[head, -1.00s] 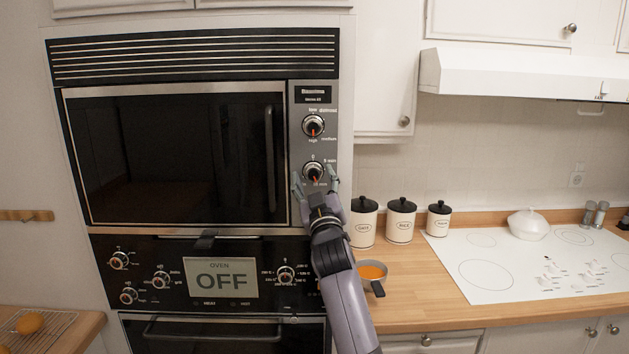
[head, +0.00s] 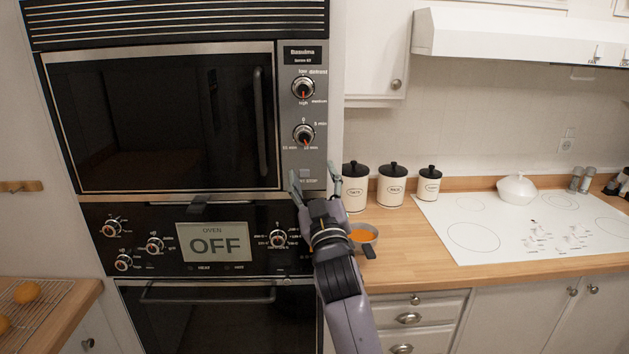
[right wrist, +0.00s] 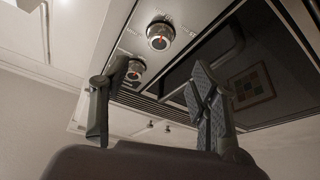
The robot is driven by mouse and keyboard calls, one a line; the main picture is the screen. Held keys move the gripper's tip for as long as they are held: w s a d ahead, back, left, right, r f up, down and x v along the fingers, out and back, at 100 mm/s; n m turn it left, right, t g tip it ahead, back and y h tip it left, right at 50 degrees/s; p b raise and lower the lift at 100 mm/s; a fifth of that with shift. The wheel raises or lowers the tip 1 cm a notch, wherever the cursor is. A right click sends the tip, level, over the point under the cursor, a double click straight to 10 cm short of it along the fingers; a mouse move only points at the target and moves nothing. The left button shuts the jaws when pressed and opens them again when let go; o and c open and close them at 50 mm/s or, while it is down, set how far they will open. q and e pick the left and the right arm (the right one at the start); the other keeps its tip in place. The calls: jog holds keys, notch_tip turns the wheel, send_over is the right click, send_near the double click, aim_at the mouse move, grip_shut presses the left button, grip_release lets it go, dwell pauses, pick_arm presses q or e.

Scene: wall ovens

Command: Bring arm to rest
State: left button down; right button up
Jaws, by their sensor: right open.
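My right gripper (head: 316,181) is open and empty, in front of the lower edge of the microwave's control panel. Its fingers point up, below the microwave's lower knob (head: 303,134) and clear of it. The upper knob (head: 303,88) sits above that one. In the right wrist view the two fingers (right wrist: 160,105) are spread apart, with nothing between them. Both knobs show beyond them, the nearer one (right wrist: 160,36) and the farther one (right wrist: 135,70). The microwave door (head: 165,120) is shut. My left gripper is not in view.
The oven panel (head: 210,270) reads OFF, with its oven door (head: 220,320) shut below. On the counter (head: 400,245) right of my arm are an orange-filled pan (head: 362,236), three lidded canisters (head: 391,185) and a white cooktop (head: 520,235). A rack with oranges (head: 27,292) is at lower left.

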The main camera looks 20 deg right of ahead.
jog(key=shift+s+f, duration=0.15)
jog(key=shift+s, duration=0.1)
